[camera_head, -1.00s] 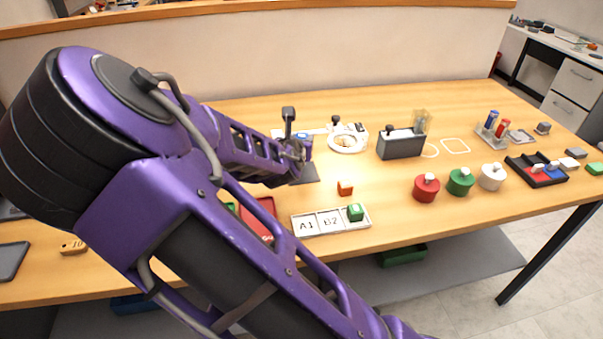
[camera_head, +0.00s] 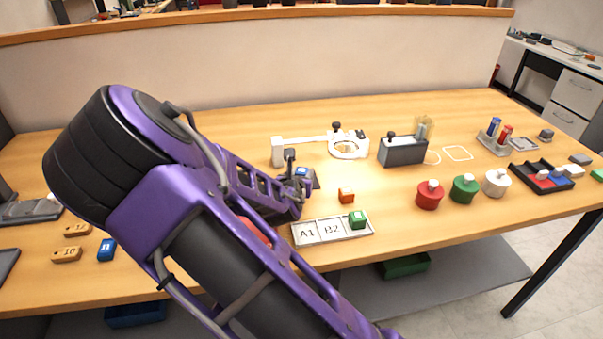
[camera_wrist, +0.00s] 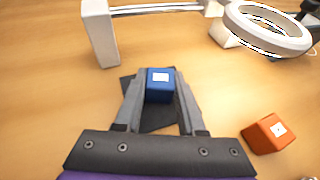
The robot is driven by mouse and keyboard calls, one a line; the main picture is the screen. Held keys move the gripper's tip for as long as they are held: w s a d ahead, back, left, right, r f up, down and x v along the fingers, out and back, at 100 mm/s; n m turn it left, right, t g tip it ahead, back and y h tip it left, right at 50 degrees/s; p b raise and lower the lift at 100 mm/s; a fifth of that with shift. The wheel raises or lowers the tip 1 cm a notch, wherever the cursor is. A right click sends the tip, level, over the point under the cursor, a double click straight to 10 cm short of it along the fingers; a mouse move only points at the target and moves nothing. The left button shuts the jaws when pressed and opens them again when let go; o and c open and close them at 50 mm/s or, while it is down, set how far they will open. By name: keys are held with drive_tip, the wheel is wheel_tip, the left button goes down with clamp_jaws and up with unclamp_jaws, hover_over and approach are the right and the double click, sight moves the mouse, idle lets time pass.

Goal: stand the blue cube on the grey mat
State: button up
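The blue cube (camera_wrist: 160,85) has a white label on top and sits between the fingertips of my gripper (camera_wrist: 160,80) in the wrist view. Both fingers lie against its sides, and my gripper looks shut on it. The cube looks upright. The dark grey mat (camera_wrist: 155,122) lies beneath the cube and fingers, partly hidden by them. Whether the cube touches the mat or hangs just above it is hard to tell. In the head view, the blue cube (camera_head: 302,171) shows at the end of my purple arm, with the mat's edge (camera_head: 315,181) beside it.
An orange cube (camera_wrist: 269,134) stands close on the right. A white stand with a ring (camera_head: 348,146) is behind. A white A1/B2 tray (camera_head: 318,239) holding a green cube (camera_head: 357,220) lies in front. Red, green and white round pieces stand further right.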

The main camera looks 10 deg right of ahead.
drive_tip(key=o, duration=0.4)
drive_tip(key=shift+o, duration=0.2)
drive_tip(key=shift+r, duration=0.1)
drive_tip(key=shift+s+a+r, duration=0.1)
drive_tip(key=shift+s+r, duration=0.05)
drive_tip(key=p+v, duration=0.3)
drive_tip(key=v, duration=0.8)
drive_tip(key=shift+s+r+p, duration=0.2)
drive_tip(key=shift+s+p, duration=0.1)
